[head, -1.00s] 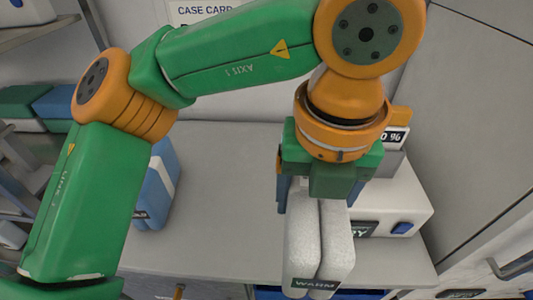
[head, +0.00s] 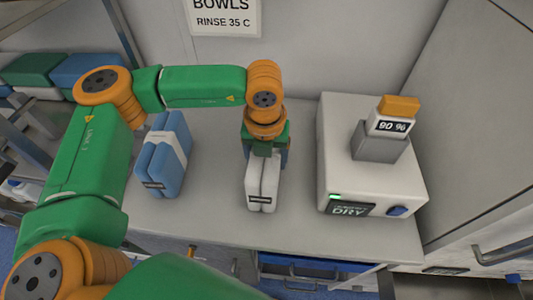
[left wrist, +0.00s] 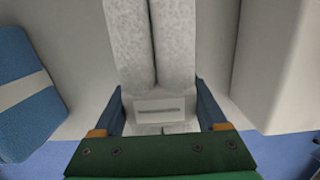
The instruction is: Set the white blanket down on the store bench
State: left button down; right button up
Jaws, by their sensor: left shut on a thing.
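The white blanket (head: 262,182) is a folded pair of pale rolls with a dark label on its front end. It is over the grey bench (head: 225,228), between a blue bundle and a white machine. My left gripper (head: 265,150) comes down from above and is shut on the blanket. In the left wrist view the blanket (left wrist: 153,45) lies between the two dark blue fingers (left wrist: 165,112). I cannot tell whether its underside touches the bench. My right gripper is not in view.
A blue folded bundle (head: 163,160) with a white band stands on the bench to the left. A white machine (head: 345,150) marked DRY stands to the right, with a 90 % display (head: 392,125) on it. Bare bench lies on both sides of the blanket.

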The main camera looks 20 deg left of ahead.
pick_arm(q)
jog(key=shift+f, duration=0.15)
grip_release()
jog(key=shift+r, duration=0.3)
jog(key=r, duration=0.4)
jog(key=s+r+b, duration=0.1)
jog(key=r, duration=0.6)
jog(key=shift+s+d+r, duration=0.2)
jog(key=shift+d+r, duration=0.05)
jog(key=shift+r, duration=0.1)
